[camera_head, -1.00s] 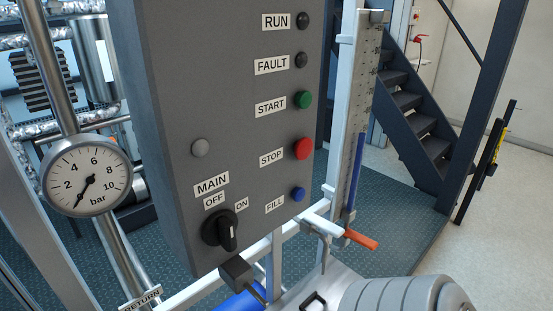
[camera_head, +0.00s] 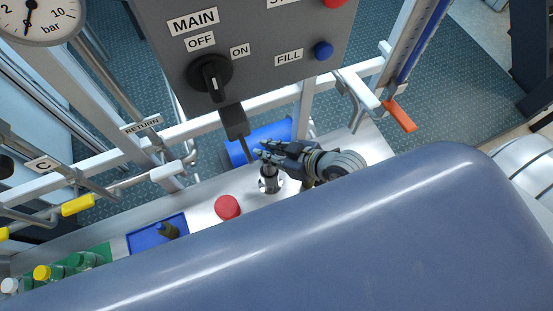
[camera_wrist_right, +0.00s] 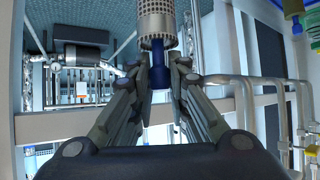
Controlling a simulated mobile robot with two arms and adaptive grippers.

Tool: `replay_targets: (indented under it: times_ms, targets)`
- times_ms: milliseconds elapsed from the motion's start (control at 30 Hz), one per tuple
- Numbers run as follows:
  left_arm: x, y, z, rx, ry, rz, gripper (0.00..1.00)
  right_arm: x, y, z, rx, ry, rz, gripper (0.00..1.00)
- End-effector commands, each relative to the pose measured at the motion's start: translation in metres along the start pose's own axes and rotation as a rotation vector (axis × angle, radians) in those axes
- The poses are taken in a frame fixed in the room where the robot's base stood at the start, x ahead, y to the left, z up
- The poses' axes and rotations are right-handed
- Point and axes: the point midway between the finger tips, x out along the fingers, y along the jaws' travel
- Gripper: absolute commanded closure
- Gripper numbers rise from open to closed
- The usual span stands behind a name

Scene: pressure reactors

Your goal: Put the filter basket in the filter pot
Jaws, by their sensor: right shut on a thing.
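The filter basket (camera_wrist_right: 157,20) is a perforated metal cylinder with a blue stem, seen at the top of the right wrist view. My right gripper (camera_wrist_right: 161,88) is shut on the blue stem, with the basket beyond the fingers. In the head view my right gripper (camera_head: 264,152) reaches in from the right over the bench. Just below it a shiny metal part with a round flange (camera_head: 270,186) stands on the bench, which looks like the filter pot. The gripper covers part of it, and I cannot tell whether the basket is above or inside it. My left gripper is not in view.
A red round knob or cap (camera_head: 228,207) is left of the flange. A blue tray (camera_head: 142,240) with a dark part and several bottles (camera_head: 47,272) lie farther left. The control panel (camera_head: 265,65), its black lever block (camera_head: 234,121) and a blue cylinder (camera_head: 262,138) are close behind the gripper.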

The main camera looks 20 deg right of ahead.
Motion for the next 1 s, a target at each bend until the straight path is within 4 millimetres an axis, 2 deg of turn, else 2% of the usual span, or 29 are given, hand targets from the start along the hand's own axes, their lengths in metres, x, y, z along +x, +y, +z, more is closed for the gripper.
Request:
replay_targets:
  times_ms: [33, 133, 367, 500, 600, 1000]
  targets:
    - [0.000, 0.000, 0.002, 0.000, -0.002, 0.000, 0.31, 0.006, 0.000, 0.010, 0.004, -0.004, 0.000, 1.00]
    - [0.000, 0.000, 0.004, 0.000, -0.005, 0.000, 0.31, 0.016, 0.000, 0.024, 0.003, -0.003, 0.000, 1.00]
    - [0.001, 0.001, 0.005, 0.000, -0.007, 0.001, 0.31, 0.029, 0.000, 0.043, 0.000, -0.002, 0.000, 1.00]
    - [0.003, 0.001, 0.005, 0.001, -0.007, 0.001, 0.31, 0.041, 0.000, 0.061, 0.001, -0.003, 0.000, 1.00]
    - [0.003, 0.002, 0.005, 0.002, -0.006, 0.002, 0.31, 0.046, 0.000, 0.068, -0.001, -0.001, 0.001, 1.00]
    - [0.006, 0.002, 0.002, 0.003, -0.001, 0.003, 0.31, 0.049, 0.000, 0.072, -0.001, 0.000, 0.001, 1.00]
